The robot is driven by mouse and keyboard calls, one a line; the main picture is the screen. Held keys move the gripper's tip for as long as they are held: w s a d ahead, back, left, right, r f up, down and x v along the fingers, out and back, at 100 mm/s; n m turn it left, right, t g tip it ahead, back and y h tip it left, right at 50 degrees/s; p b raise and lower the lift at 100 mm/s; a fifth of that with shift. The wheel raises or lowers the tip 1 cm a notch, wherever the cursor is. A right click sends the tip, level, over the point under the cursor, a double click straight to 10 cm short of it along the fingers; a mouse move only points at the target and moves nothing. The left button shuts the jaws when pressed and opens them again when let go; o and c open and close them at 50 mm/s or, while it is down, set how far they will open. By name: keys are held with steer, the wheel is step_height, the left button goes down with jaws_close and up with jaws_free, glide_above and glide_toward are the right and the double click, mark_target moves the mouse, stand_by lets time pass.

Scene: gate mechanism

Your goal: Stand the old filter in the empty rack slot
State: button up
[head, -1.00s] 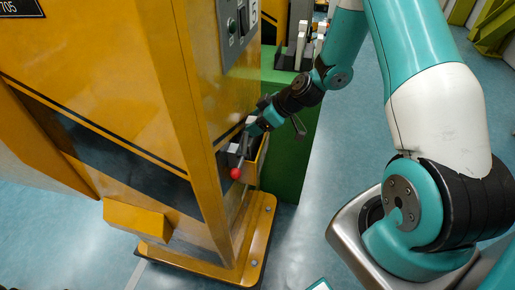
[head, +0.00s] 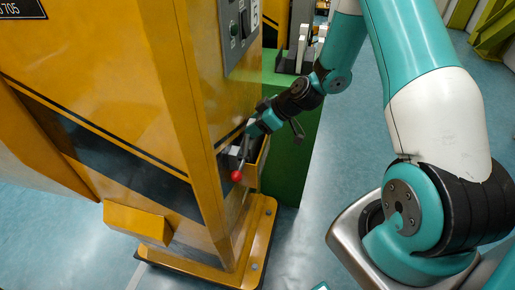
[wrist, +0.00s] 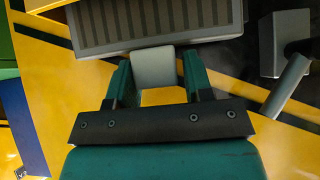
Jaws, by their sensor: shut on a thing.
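My gripper (head: 249,133) is low at the right side of the yellow machine. In the wrist view its teal fingers (wrist: 153,78) are shut on the pale grey tab (wrist: 155,66) of a grey ribbed filter (wrist: 160,22). The filter lies against or inside the yellow housing; how deep it sits is unclear. In the head view my gripper and the machine mostly hide it. A dark rack (head: 287,64) with white upright pieces (head: 302,46) stands on the green cabinet; its empty slot cannot be made out.
A red-knobbed lever (head: 237,176) sits just below my gripper. A grey bracket (wrist: 284,44) and rod (wrist: 287,87) are right of the filter in the wrist view. The green cabinet (head: 285,150) stands close behind. The floor right of it is clear.

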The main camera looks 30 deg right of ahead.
steer(key=shift+s+d+f, duration=0.15)
steer(key=shift+s+f, duration=0.05)
steer(key=shift+f, duration=0.55)
steer(key=shift+w+r+p, duration=0.1)
steer(key=shift+r+p, duration=0.3)
steer(key=shift+r, duration=0.1)
steer(key=shift+c, duration=0.6)
steer(key=shift+w+r+p, duration=0.1)
steer(key=shift+r+p, duration=3.35)
steer(key=shift+r, duration=2.35)
jaws_close()
steer(key=shift+r, duration=0.1)
steer(key=shift+r+p, duration=0.3)
steer(key=shift+r, duration=0.35)
steer(key=shift+d+f, duration=0.1)
